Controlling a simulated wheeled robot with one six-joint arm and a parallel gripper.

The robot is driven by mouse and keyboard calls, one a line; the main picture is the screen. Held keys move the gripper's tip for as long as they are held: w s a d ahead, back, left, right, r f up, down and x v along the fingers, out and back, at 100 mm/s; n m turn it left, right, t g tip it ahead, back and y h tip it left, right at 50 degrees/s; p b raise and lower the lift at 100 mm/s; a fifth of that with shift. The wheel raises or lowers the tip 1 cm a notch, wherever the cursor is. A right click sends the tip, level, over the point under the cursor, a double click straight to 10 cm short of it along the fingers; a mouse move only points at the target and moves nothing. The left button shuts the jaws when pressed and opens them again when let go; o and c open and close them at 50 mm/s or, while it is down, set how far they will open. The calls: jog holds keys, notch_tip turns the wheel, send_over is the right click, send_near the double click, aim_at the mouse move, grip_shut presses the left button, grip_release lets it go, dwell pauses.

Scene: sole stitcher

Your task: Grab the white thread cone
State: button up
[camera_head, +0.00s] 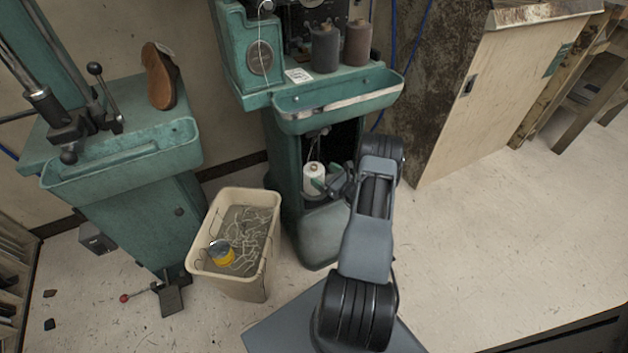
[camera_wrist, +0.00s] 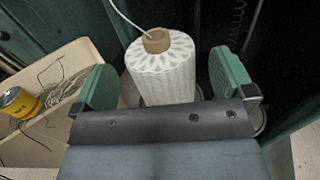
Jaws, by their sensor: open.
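The white thread cone (camera_head: 314,178) stands upright inside the open lower bay of the green stitching machine in the head view. In the wrist view the white thread cone (camera_wrist: 162,76) has a tan core at its top with a thread running up from it. My gripper (camera_head: 326,186) reaches into the bay at the cone. In the wrist view my gripper (camera_wrist: 166,84) is open, with one green fingertip pad on each side of the cone and visible gaps between pads and cone. The lower part of the cone is hidden by my gripper.
A beige bin (camera_head: 202,262) with thread scraps and a yellow can (camera_head: 221,254) stands left of the bay. The green machine's tray (camera_head: 340,104) overhangs the bay. Dark and brown spools (camera_head: 357,43) stand above it. The floor at right is clear.

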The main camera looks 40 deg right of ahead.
aim_at(316, 170)
jog(key=x, duration=0.2)
jog(key=b+x, duration=0.1)
jog(key=shift+w+a+f, duration=0.25)
jog(key=shift+w+a+r, duration=0.1)
jog(key=shift+w, duration=0.4)
jog(key=c, duration=1.1)
